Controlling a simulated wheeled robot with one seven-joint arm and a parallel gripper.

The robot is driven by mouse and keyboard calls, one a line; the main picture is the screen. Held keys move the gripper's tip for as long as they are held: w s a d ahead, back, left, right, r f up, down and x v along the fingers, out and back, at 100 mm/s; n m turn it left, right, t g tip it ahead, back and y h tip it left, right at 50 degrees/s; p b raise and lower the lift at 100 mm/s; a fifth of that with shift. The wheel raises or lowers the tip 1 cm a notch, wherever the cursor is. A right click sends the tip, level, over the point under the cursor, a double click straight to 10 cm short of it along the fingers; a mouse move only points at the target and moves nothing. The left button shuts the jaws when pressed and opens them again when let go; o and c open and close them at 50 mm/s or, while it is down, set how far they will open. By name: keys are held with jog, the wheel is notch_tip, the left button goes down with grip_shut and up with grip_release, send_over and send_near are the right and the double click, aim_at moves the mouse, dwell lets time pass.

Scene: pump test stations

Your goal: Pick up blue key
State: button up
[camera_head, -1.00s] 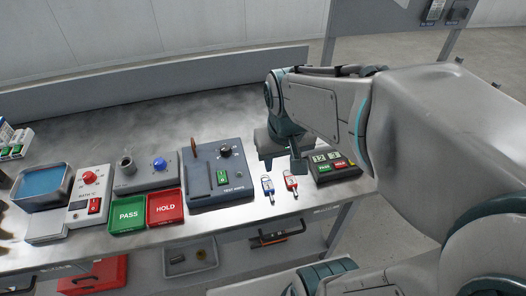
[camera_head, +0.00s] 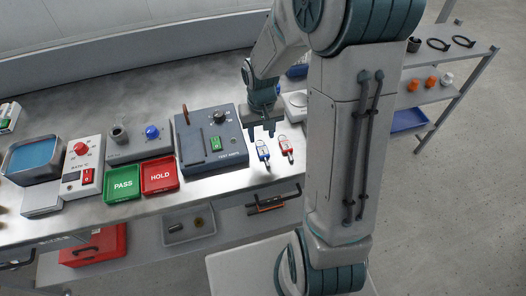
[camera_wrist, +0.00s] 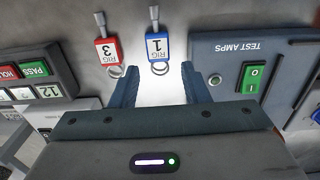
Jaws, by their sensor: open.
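The blue key (camera_head: 263,151) lies on the metal bench, right of the grey test unit. In the wrist view the blue key (camera_wrist: 157,46) has a white tag reading RIG 1, with its ring toward my gripper. The red key (camera_head: 286,148) lies just to its right; in the wrist view its tag (camera_wrist: 107,50) reads RIG 3. My gripper (camera_head: 261,133) is open and empty, pointing down above the bench just behind the blue key. In the wrist view the fingers (camera_wrist: 161,82) are spread, with the blue key's ring near the gap between the tips.
The TEST AMPS unit (camera_head: 209,140) stands close left of the blue key. A green PASS tray (camera_head: 122,184) and a red HOLD tray (camera_head: 160,175) are farther left. In the wrist view a button panel (camera_wrist: 30,80) stands beyond the red key. The bench's front edge is near the keys.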

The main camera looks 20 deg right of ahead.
aim_at(263, 151)
jog(key=shift+s+d+f, duration=0.1)
jog(key=shift+s+f, duration=0.05)
jog(key=shift+f, duration=1.6)
jog(key=shift+s+d+f, duration=0.1)
jog(key=shift+f, duration=1.65)
jog(key=c, duration=0.7)
